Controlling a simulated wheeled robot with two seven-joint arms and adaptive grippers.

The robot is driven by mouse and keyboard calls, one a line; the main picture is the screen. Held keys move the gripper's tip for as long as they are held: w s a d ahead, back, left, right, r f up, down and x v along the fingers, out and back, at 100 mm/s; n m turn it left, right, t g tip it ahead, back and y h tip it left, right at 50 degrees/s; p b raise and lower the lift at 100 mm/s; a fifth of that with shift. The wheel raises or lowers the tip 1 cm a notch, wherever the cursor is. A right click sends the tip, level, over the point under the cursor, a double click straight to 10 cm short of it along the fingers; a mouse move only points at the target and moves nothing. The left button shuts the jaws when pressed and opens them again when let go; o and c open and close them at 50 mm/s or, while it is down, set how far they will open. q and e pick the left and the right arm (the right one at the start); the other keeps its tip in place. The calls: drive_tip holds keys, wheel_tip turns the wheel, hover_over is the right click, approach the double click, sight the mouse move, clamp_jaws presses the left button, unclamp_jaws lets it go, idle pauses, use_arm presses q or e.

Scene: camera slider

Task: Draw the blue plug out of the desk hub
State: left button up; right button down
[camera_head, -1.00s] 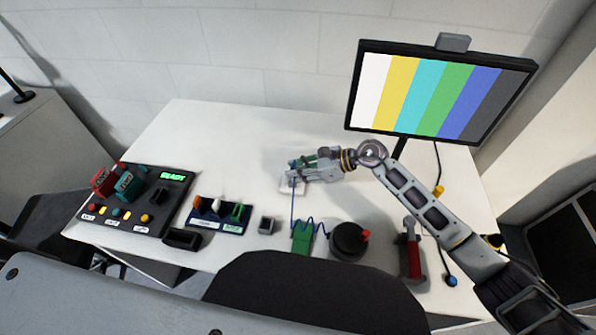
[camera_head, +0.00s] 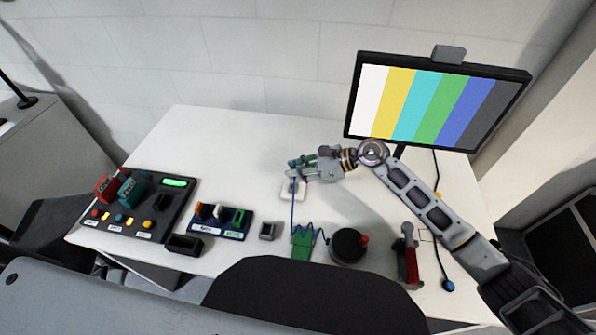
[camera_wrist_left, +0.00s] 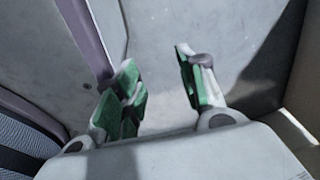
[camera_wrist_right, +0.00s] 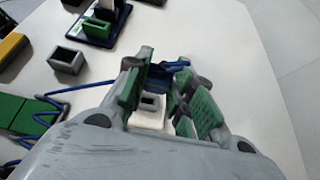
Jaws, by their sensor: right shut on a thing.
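The desk hub, a small white block (camera_head: 298,196), sits near the middle of the table. My right gripper (camera_head: 294,168) is just above it. In the right wrist view, the right gripper (camera_wrist_right: 163,88) is shut on the blue plug (camera_wrist_right: 176,66), partly hidden by the fingers. The hub (camera_wrist_right: 150,122) shows a dark socket opening below the plug, which looks clear of it. A blue cord (camera_head: 292,211) runs from the gripper down to a green block (camera_head: 301,246). My left gripper (camera_wrist_left: 160,90) shows only in its wrist view, open and empty.
A button panel (camera_head: 128,226), a dark rack (camera_head: 218,233), a small grey box (camera_head: 267,231), a round black knob (camera_head: 347,246) and a red-handled tool (camera_head: 410,262) line the near edge. A monitor (camera_head: 437,103) stands behind my right arm. The table's back left is clear.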

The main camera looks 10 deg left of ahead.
use_arm(q)
drive_tip(key=shift+s+a+p, duration=0.3)
drive_tip(key=shift+s+a, duration=0.1)
drive_tip(key=shift+s, duration=0.25)
use_arm(e)
drive_tip(key=shift+r, duration=0.7)
use_arm(q)
drive_tip(key=shift+s, duration=0.1)
